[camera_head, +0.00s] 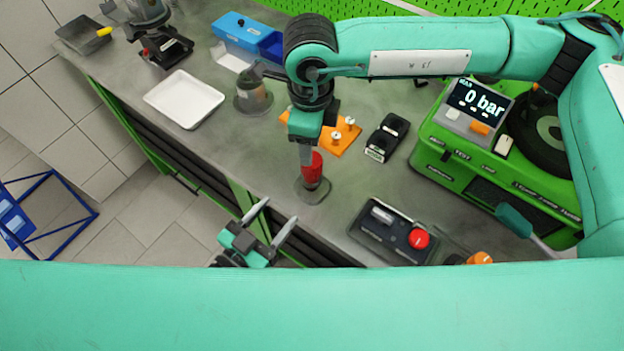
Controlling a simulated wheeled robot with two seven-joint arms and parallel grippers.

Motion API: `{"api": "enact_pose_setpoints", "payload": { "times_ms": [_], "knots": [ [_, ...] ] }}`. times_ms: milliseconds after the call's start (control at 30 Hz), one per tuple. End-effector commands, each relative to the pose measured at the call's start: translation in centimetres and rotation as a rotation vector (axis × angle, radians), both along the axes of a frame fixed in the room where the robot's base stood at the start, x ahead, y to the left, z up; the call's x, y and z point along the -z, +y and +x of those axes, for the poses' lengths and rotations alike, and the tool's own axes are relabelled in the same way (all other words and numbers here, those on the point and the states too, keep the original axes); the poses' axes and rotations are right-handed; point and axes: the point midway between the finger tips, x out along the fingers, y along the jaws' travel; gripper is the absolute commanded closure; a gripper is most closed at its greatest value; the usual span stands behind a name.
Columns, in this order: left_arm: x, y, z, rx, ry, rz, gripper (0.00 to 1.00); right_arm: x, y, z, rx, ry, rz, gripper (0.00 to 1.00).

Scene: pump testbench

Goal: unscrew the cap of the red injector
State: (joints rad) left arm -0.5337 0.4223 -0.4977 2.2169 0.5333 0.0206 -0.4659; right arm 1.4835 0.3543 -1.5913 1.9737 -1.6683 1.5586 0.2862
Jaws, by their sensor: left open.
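The red injector (312,170) stands upright on a small grey base (313,190) near the front edge of the bench. My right gripper (306,155) points down at the top of the injector and covers its cap. It is seen edge-on, so I cannot tell whether its fingers are closed on the cap. My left gripper (272,220) is low in front of the bench edge, left of the injector. Its two fingers are spread apart with nothing between them.
A green test unit (460,170) reading 0 bar stands at right. A black box with a red button (385,235) lies right of the injector. Behind are an orange plate (340,139) and a black device (387,138).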

Motion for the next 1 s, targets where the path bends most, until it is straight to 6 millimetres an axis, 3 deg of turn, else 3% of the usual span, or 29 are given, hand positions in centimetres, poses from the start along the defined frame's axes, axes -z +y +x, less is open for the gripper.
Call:
{"api": "enact_pose_setpoints", "payload": {
  "times_ms": [600,1000],
  "knots": [
    [-0.2,-6.4,8.9,0.0,-0.001,-0.002,0.45,-0.1,0.0,0.0,0.0,0.002,0.003,0.43],
    [-0.1,-7.5,10.4,0.0,0.0,0.0,0.45,0.0,0.0,-0.1,0.0,0.002,0.003,0.43]
  ]
}}
